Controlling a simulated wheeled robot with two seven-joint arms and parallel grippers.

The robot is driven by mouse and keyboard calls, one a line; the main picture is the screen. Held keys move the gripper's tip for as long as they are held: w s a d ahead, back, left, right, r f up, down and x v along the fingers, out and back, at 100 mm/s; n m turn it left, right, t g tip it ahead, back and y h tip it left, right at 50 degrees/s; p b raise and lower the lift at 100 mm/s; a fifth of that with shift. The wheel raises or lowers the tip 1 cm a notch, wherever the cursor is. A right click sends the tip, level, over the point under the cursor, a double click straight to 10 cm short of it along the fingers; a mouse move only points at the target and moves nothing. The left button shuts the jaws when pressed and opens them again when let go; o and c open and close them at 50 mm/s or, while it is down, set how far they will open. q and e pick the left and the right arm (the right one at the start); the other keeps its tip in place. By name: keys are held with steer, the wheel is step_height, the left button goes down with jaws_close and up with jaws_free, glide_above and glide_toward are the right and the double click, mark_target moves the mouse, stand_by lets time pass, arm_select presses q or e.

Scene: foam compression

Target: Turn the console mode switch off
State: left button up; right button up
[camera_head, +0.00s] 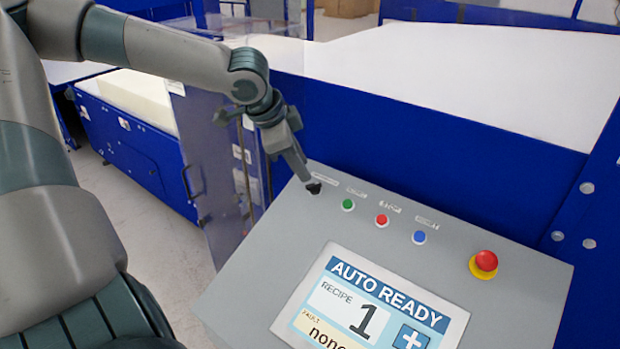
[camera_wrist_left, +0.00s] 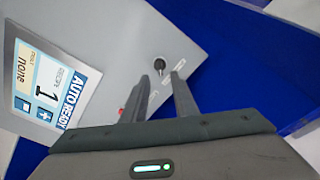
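The console (camera_head: 250,265) is a grey sloped panel whose screen (camera_head: 375,305) reads AUTO READY, recipe 1, fault none. The mode switch (camera_head: 313,188) is a small black knob at the panel's upper left corner; it also shows in the left wrist view (camera_wrist_left: 159,65). My left gripper (camera_head: 307,180) reaches down to the switch. In the left wrist view its fingers (camera_wrist_left: 160,76) are apart, with a gap between them, and the knob is seen just beyond the tips, in line with the gap. I cannot tell whether they touch it. My right gripper is not in view.
Green (camera_head: 348,205), red (camera_head: 382,220) and blue (camera_head: 419,237) buttons run right of the switch. A red emergency stop (camera_head: 485,262) on a yellow base sits farther right. A blue machine wall (camera_head: 420,150) rises behind the console. A clear panel (camera_head: 220,170) stands left.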

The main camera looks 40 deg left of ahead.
mark_target(313, 185)
arm_select(q)
steer(key=shift+x, duration=3.35)
jaws_close()
